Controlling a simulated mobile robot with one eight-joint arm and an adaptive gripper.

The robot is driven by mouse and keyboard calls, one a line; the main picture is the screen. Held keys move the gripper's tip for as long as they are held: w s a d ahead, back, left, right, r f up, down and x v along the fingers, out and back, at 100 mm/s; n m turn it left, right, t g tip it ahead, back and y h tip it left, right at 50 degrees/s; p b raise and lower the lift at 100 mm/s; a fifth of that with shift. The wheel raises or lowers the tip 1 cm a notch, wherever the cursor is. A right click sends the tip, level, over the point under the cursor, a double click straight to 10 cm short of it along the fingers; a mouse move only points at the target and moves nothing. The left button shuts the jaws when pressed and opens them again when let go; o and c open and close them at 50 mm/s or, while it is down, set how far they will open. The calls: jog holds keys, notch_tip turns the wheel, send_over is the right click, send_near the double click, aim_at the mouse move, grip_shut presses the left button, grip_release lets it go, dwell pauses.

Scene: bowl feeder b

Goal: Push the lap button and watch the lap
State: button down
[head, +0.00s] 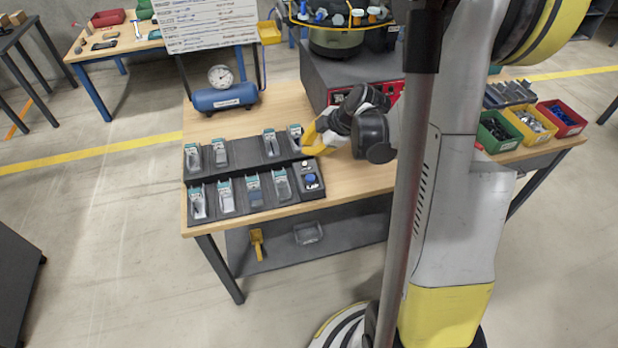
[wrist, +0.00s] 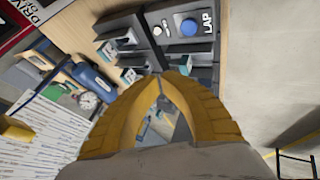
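The blue lap button (head: 311,179) sits on a dark panel at the right end of the front row of the black tray, with a "Lap" label by it. In the wrist view the blue button (wrist: 189,27) is at the top, beside the letters LAP. My gripper (head: 306,148) is above the tray's back row, behind the button, apart from it. In the wrist view the yellow fingers of my gripper (wrist: 162,80) meet at their tips, with a gap lower down and nothing held. The bowl feeder (head: 338,38) stands on a grey box at the back.
The black tray (head: 237,174) holds several small bins with parts. A blue air tank with gauge (head: 225,96) and a whiteboard (head: 207,22) stand behind it. Green, yellow and red bins (head: 530,122) are at the table's right. Bare wood (head: 362,176) lies right of the button.

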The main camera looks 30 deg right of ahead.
jog(key=shift+f, duration=0.1)
jog(key=b, duration=0.7)
send_near(302, 174)
jog(key=x, duration=0.5)
jog(key=shift+w+a+r, duration=0.15)
jog(key=shift+w+r, duration=0.15)
jog(key=shift+f, duration=0.1)
dwell(0.4)
jog(key=shift+f+b, duration=0.3)
jog(key=shift+b, duration=0.15)
jog(key=shift+f+b, duration=0.45)
dwell(0.4)
jog(key=shift+r, duration=0.1)
jog(key=shift+r+p, duration=0.65)
jog(key=shift+r, duration=0.15)
